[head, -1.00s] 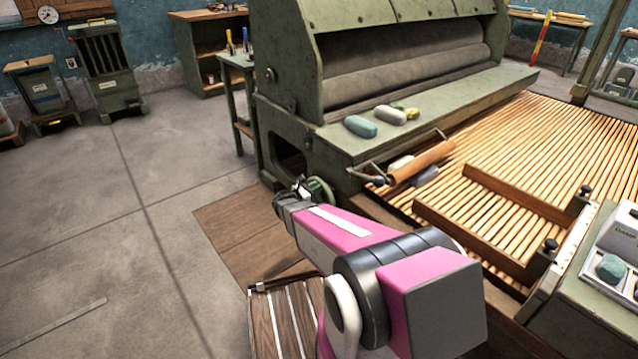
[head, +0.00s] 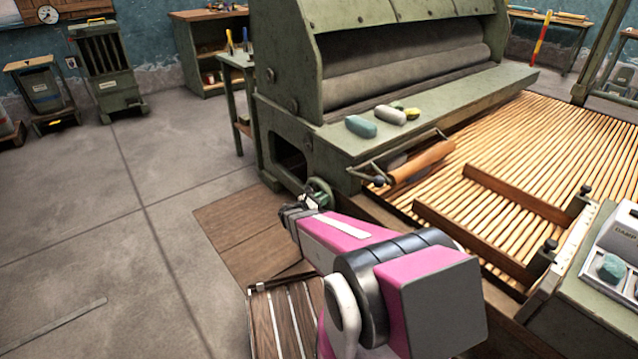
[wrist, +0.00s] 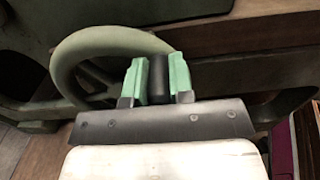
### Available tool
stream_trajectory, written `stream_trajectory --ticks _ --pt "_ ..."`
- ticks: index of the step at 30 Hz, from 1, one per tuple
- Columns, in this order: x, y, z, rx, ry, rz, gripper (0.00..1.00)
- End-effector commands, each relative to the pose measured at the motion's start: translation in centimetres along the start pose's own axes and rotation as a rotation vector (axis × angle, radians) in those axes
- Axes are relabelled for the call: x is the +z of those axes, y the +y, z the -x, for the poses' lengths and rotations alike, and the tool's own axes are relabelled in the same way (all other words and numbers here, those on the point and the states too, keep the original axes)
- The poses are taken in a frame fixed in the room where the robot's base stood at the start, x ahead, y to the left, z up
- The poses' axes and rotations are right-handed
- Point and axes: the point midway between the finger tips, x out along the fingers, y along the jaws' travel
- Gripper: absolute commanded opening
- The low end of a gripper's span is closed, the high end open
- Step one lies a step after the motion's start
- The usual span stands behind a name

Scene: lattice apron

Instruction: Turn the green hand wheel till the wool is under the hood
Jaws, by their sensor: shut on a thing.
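The green hand wheel (head: 320,190) is on the low side of the green machine; its rim (wrist: 75,50) fills the left of the wrist view. My gripper (wrist: 157,75) has its green pads shut on the wheel's black handle (wrist: 158,85). In the head view my gripper (head: 298,204) is at the wheel, its jaws partly hidden by the arm. A small part of the grey wool (head: 396,162) shows between the orange-brown roller (head: 422,162) and the machine's front ledge; the rest is hidden. The green hood (head: 400,14) stands over large grey rollers.
Blue, white and yellow lumps (head: 361,126) lie on the ledge (head: 450,112). The slatted lattice (head: 530,150) spreads right, with a wooden frame (head: 480,238) on it. A control box (head: 590,300) stands front right. The floor at left is open.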

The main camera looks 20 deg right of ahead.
Motion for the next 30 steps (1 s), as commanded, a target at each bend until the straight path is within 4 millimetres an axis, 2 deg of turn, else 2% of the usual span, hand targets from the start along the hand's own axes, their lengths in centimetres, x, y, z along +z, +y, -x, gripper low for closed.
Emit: stream_trajectory --ticks 7,16,26,30 --pt "-0.2 -0.3 0.0 -0.002 -0.002 0.001 0.04" --pt "-3.0 -1.9 0.0 -0.003 0.000 0.002 0.04" --pt "-3.2 -2.0 0.0 -0.003 -0.001 0.000 0.04" --pt "-4.1 -2.1 -0.1 -0.003 -0.001 0.001 0.04"
